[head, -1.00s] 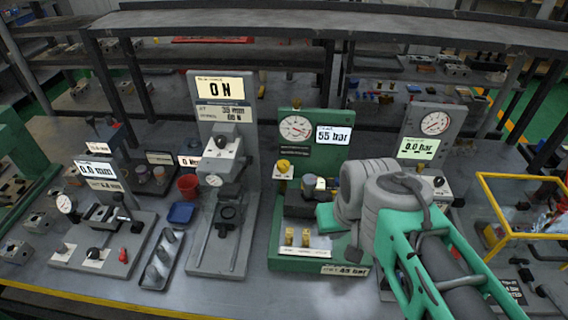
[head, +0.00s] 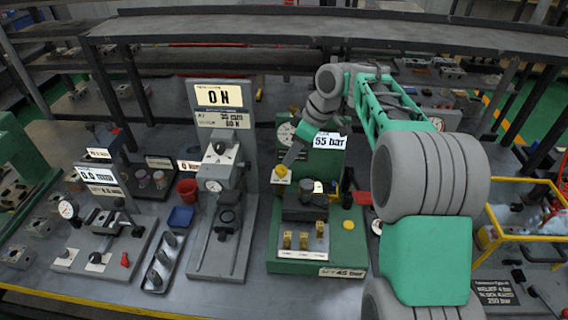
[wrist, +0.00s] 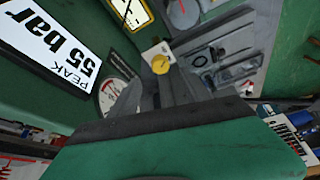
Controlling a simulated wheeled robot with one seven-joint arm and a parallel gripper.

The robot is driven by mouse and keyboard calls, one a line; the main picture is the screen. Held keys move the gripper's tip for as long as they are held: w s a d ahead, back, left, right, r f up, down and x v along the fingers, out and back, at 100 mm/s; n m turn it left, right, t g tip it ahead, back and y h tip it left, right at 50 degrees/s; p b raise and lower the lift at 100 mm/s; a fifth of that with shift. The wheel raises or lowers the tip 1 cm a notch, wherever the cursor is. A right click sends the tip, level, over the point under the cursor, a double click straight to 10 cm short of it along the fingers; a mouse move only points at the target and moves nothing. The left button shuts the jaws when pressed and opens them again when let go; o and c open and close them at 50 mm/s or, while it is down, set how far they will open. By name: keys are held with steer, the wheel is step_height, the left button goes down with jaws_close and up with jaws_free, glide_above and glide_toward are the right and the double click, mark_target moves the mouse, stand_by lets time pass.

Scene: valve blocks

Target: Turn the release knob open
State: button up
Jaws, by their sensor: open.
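A green test stand (head: 340,254) stands mid-bench with a round gauge and a white display (head: 330,141) reading 55 bar. A yellow knob (head: 281,172) sits on a small white plate at the stand's upper left; it also shows in the wrist view (wrist: 160,64). A second yellow knob (head: 348,225) sits on the stand's base; I cannot read which is the release knob. My gripper (head: 288,160) is open, pointing down at the upper-left knob. In the wrist view its grey fingers (wrist: 168,84) reach toward this knob; contact cannot be told.
A grey press stand (head: 221,112) reading 0 N rises close on the left. A yellow-framed bin (head: 528,231) is at right. A shelf runs behind the bench.

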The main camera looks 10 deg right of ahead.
mark_target(282, 168)
steer(key=x, duration=0.7)
steer(key=shift+a+f+p, duration=0.1)
steer(key=shift+f+p, duration=0.1)
steer(key=shift+p, duration=0.1)
jaws_close()
